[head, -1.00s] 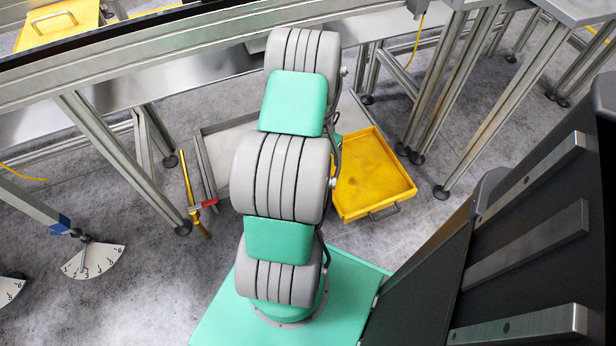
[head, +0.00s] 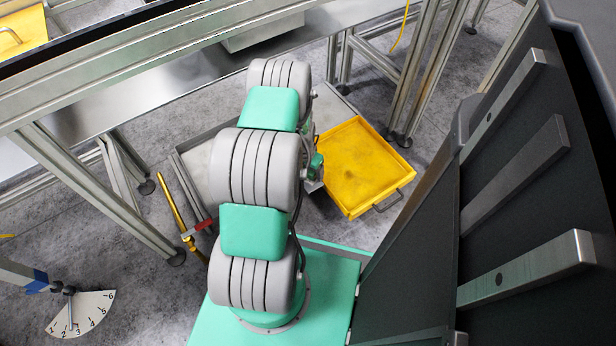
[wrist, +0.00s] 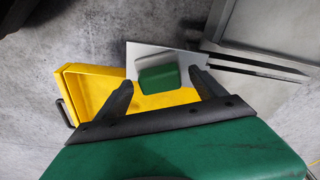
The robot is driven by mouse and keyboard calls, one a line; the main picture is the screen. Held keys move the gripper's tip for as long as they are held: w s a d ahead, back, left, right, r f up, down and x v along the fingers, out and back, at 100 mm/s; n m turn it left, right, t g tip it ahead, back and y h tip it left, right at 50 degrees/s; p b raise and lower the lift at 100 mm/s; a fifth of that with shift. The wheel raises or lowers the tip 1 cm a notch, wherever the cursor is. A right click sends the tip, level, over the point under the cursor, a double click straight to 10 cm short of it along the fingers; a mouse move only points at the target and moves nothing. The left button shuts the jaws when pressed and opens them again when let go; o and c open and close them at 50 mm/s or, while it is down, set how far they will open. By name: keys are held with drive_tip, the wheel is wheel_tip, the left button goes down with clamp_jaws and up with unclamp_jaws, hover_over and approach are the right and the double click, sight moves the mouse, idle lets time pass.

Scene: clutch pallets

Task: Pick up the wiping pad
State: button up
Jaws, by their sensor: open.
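In the wrist view a green block (wrist: 157,79) sits on a flat pale grey plate (wrist: 133,55). I take these to be the wiping pad, though I cannot be sure. My gripper (wrist: 161,82) is open, with one finger on each side of the green block. I cannot tell whether the fingers touch it. The block and plate overlap the yellow tray (wrist: 93,90) in this view, and I cannot tell whether they rest on it. In the head view my arm largely hides the gripper, and I cannot make out the pad there.
In the head view the yellow tray (head: 365,160) lies beside a grey tray (head: 199,158) on the floor. A yellow bar (head: 176,198) and a red-ended tool (head: 200,226) lie left. Metal bench legs (head: 95,190) stand nearby. A dark ribbed panel (head: 520,170) blocks the right.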

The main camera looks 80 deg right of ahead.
drive_tip(key=shift+d+f, duration=0.1)
drive_tip(key=shift+f, duration=0.35)
drive_tip(key=shift+r, duration=0.1)
drive_tip(key=c, duration=1.6)
drive_tip(key=shift+r+p, duration=0.35)
drive_tip(key=shift+r, duration=0.1)
wheel_tip(320, 180, up, 3)
drive_tip(key=shift+d+r+p, duration=0.1)
drive_tip(key=shift+p, duration=0.8)
drive_tip(key=s+a+r+p, duration=0.5)
drive_tip(key=s+a+r, duration=0.4)
drive_tip(key=s, duration=0.1)
drive_tip(key=shift+s+a, duration=0.25)
drive_tip(key=shift+s, duration=0.05)
